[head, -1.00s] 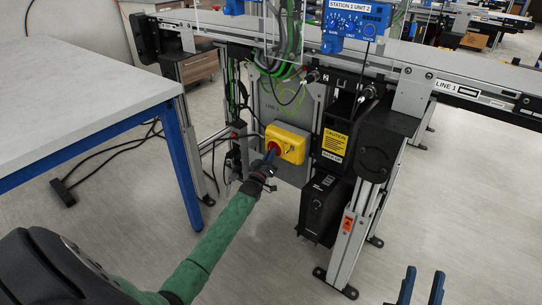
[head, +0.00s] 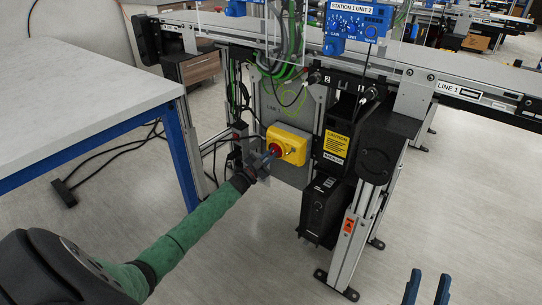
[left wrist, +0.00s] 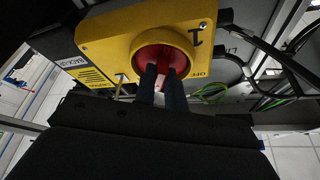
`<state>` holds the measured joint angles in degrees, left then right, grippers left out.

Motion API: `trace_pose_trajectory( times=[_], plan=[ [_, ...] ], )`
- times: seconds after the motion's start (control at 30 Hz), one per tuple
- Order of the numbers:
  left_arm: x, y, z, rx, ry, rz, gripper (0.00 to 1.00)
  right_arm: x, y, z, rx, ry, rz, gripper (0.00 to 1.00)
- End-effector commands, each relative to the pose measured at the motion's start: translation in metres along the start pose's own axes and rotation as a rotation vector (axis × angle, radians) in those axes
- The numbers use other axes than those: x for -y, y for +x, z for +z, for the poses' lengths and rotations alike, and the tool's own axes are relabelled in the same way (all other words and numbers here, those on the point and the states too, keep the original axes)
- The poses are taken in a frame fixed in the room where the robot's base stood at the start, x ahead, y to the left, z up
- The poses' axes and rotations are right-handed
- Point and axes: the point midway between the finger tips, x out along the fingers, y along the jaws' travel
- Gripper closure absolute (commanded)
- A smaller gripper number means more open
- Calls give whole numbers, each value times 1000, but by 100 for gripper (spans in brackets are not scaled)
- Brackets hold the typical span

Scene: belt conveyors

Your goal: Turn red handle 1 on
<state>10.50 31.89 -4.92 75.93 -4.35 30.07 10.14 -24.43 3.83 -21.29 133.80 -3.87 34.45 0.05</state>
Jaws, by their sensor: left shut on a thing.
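Red handle 1 (head: 275,150) is a red rotary switch on a yellow box (head: 293,144), mounted on a grey panel under the belt conveyor. My left gripper (head: 269,157) reaches it from the left front. In the left wrist view the yellow box (left wrist: 118,38) carries a "1", with "OFF" beside the dial. There the dark fingers of my left gripper (left wrist: 162,80) are shut on the red handle (left wrist: 162,60), one on each side of its grip. The fingers hide part of the handle. My right gripper (head: 427,287) shows only its two fingertips, apart and empty, at the bottom right.
A white table (head: 85,105) with blue legs stands to the left of my arm. A black unit (head: 325,208) and a metal conveyor leg (head: 352,235) stand right of the yellow box. Cables (head: 285,65) hang above it. The floor in front is clear.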

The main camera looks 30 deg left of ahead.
Motion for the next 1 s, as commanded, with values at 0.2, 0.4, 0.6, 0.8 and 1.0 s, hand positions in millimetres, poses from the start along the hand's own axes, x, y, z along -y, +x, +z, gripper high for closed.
trace_pose_trajectory(
  times=[0.2, 0.4, 0.6, 0.8, 1.0],
  plan=[
    [2, 0, 0, 1, 148, 62, 100, -1, -13, 30, 103, 7, 6, 64],
    [2, 0, 0, 0, 239, 99, 100, -2, -24, 49, 179, 13, 13, 64],
    [2, 0, 0, 0, 286, 120, 100, -2, -36, 61, 230, 16, 19, 64],
    [2, 0, 0, 0, 301, 125, 100, -2, -38, 65, 243, 17, 19, 64],
    [2, 0, 0, 1, 301, 126, 100, -2, -34, 62, 232, 15, 17, 64]
  ],
)
